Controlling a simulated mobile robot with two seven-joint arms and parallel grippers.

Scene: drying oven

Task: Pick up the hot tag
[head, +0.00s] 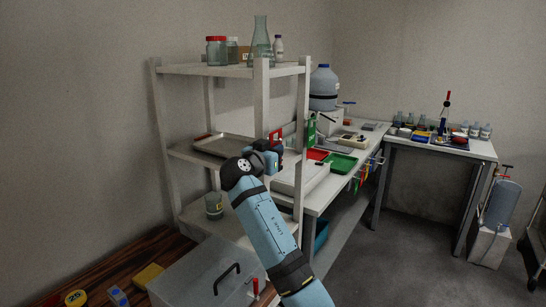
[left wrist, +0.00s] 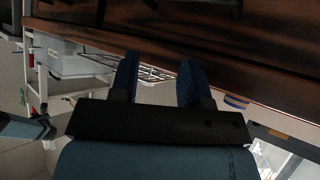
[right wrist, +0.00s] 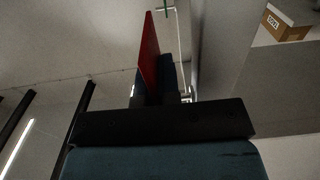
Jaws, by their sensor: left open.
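A flat red tag, likely the hot tag (head: 275,137), shows in the head view at my right gripper (head: 272,156), beside the shelf's front post. In the right wrist view the red tag (right wrist: 150,52) stands up between the fingers of my right gripper (right wrist: 160,80), which looks shut on it. Any writing on the tag cannot be read. My left gripper (left wrist: 160,78) is open and empty in the left wrist view, below a dark wooden edge. It is not in the head view.
A white shelf (head: 237,71) holds jars, a flask and a metal tray (head: 222,146). A green tag (head: 311,130) hangs by its right post. Behind are a bench with a red tray (head: 317,154) and green tray (head: 341,163).

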